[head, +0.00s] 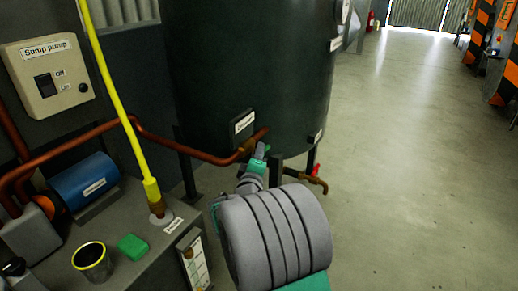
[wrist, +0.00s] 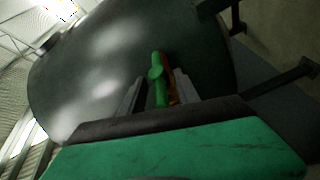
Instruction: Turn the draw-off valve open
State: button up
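A valve with a green handle (head: 266,148) sits low on the dark tank, at the end of the copper pipe. The handle also shows in the wrist view (wrist: 157,76), with orange-brown metal beside it. My gripper (head: 258,157) is right at this valve. In the wrist view its two fingers (wrist: 157,92) stand apart, one on each side of the green handle, with gaps visible; contact cannot be told. A second valve with a red handle (head: 316,169) and brass spout is on the tank to the right. My gripper and wrist hide part of the green-handled valve.
The dark tank (head: 250,70) stands on legs. Floor at right (head: 420,150) is clear.

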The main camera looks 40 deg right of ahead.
jog(key=v, duration=0.4)
jog(key=shift+s+a+r+p, duration=0.1)
jog(key=shift+s+a+p, duration=0.15)
jog(key=shift+s+p, duration=0.1)
jog(key=shift+o, duration=0.2)
